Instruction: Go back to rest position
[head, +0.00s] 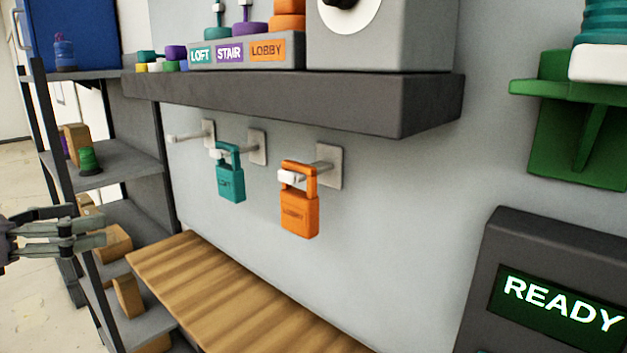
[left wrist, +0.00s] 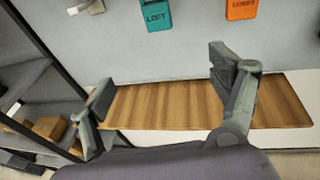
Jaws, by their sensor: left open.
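My left gripper (head: 85,232) is at the left edge of the head view, in front of the shelf rack, with nothing between its fingers. In the left wrist view its two fingers (left wrist: 165,90) are spread wide apart and empty. My right gripper is not in view.
A dark wall shelf (head: 300,98) runs above the pegs. The leftmost peg (head: 188,136) is bare. A wooden bench top (head: 225,300) lies below. A rack (head: 118,165) with boxes and spools stands left. A dark READY console (head: 540,240) is at right, under a green bracket (head: 560,120).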

